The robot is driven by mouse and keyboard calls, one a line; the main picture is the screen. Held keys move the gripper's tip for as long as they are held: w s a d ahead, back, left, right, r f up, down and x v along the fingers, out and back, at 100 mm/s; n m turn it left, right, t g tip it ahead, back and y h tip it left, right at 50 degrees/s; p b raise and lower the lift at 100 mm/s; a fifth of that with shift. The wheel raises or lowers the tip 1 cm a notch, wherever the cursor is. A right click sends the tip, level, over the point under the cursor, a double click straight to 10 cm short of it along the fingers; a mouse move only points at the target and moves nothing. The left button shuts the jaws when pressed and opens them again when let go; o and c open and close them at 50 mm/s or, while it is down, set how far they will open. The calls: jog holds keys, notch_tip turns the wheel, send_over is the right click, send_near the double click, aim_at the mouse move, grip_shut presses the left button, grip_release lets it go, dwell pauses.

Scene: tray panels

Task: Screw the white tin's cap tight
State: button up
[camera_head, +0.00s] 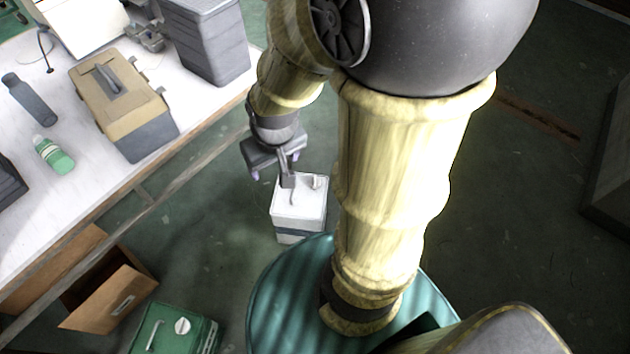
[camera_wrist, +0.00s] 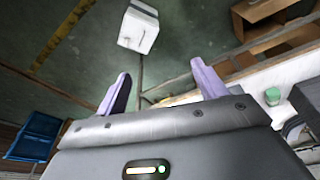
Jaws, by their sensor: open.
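The white tin (camera_head: 299,216) stands on the green floor in the head view, with a dark band low on its side. A small pale cap (camera_head: 317,182) shows on its top, beside a handle. How tight the cap sits cannot be told. The white tin (camera_wrist: 138,30) is also in the wrist view, at the top, beyond the fingers and left of centre. My gripper (camera_head: 276,166) is open above and behind the tin in the head view, apart from it as seen by the wrist. In the wrist view both purple fingers (camera_wrist: 161,69) are spread with nothing between them.
A green tin (camera_head: 170,330) with a white cap stands lower left. A brown open box (camera_head: 118,300) is near the white table (camera_head: 90,205), which holds a toolbox (camera_head: 120,95), a grey bin (camera_head: 208,45) and a green bottle (camera_head: 54,155). Floor around the white tin is mostly free.

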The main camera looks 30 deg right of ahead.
jog(key=w+d+f+n+b, duration=0.4)
jog(key=w+f+b, duration=0.8)
jog(key=f+b, duration=0.1)
jog(key=n+g+b, duration=0.3)
jog(key=n+b, duration=0.5)
jog(key=b, duration=2)
send_over(314, 180)
notch_tip(314, 180, down, 35)
jog(key=shift+w+d, duration=0.1)
jog(key=shift+f, duration=0.15)
notch_tip(314, 180, down, 17)
jog(key=b, duration=0.7)
jog(key=shift+f, duration=0.1)
